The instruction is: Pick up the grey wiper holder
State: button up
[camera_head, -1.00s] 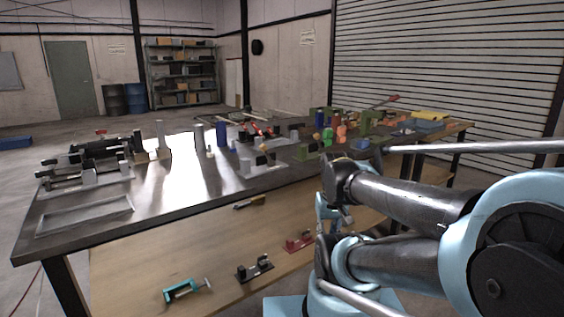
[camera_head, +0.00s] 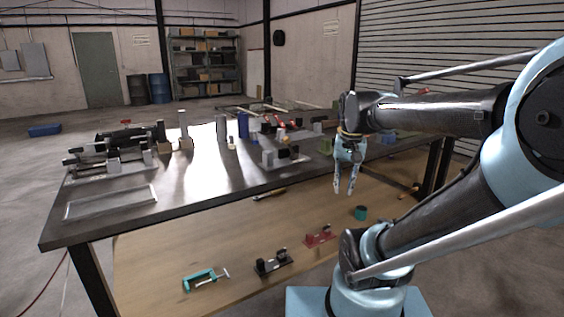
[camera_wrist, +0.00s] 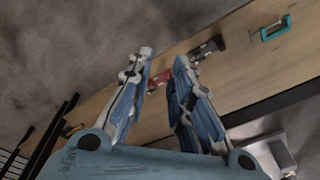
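A grey holder-like piece (camera_head: 268,158) with upright blocks and a dark part between them stands on the dark tabletop, left of my gripper; I cannot tell for certain that it is the wiper holder. My gripper (camera_head: 345,190) hangs in the air, pointing down, right of that piece near the table's front edge. It is open and empty, its two fingers apart. In the wrist view the fingers (camera_wrist: 163,55) are spread, with a red holder (camera_wrist: 159,80) showing far below between them. A grey piece (camera_wrist: 282,152) also shows at the lower right there, partly cut off.
The lower wooden shelf (camera_head: 215,245) carries a teal clamp (camera_head: 205,278), a black holder (camera_head: 273,262), the red holder (camera_head: 319,236) and a green cup (camera_head: 361,213). A grey tray (camera_head: 110,202) lies at the tabletop's left. Upright grey blocks (camera_head: 221,128) stand behind.

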jog(key=w+a+r+m, duration=0.4)
jog(key=w+a+r, duration=0.3)
jog(key=w+r, duration=0.5)
jog(key=m+g, duration=0.2)
jog(key=m, duration=0.2)
send_near(286, 138)
notch_tip(286, 138, down, 10)
jog(key=shift+s+r, duration=0.1)
jog(key=shift+a+f, duration=0.15)
jog(key=shift+f, duration=1.15)
jog(key=shift+a+f, duration=0.2)
jog(key=shift+f, duration=1.15)
jog(key=shift+c, duration=0.2)
grip_shut()
